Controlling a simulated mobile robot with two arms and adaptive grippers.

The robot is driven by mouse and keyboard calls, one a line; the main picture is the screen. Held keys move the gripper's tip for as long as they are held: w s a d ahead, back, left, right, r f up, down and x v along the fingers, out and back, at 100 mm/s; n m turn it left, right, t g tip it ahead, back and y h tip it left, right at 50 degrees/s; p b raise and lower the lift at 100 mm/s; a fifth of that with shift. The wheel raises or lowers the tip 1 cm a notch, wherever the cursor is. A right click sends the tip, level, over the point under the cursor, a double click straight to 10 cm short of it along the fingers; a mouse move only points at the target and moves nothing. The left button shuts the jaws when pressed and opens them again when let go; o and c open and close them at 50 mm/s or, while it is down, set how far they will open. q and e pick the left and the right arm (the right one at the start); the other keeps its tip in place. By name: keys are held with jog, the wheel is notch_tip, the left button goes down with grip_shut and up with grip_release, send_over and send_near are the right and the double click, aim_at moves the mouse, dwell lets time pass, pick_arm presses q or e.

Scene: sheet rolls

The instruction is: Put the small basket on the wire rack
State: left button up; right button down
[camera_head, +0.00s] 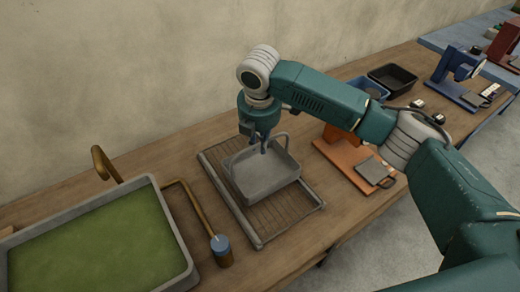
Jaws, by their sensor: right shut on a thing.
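The small basket (264,180) is a grey, open tray-like container with a raised handle. It is over the wire rack (243,222), a flat grey frame with a brown grid on the wooden table. I cannot tell whether the basket touches the rack or hangs just above it. My right gripper (264,148) points down at the basket's far side and is shut on it; the fingertips are partly hidden. My left gripper is not in view.
A large grey tray (184,256) with green contents stands at the left, beside a brown pipe (178,186) and a blue-topped cylinder (221,250). An orange device (346,154) stands right of the rack. Black (392,79) and blue bins and a blue device (456,84) are farther back.

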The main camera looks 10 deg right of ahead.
jog(key=shift+f+p, duration=0.35)
jog(key=shift+f, duration=1.55)
jog(key=c, duration=1.7)
grip_release()
jog(key=shift+f, duration=0.15)
jog(key=r, duration=0.4)
jog(key=s+r+b, duration=0.1)
jog(key=r, duration=0.3)
jog(key=s+r+b, duration=0.1)
jog(key=r, duration=0.3)
jog(key=shift+a+r, duration=0.1)
jog(key=shift+a, duration=0.1)
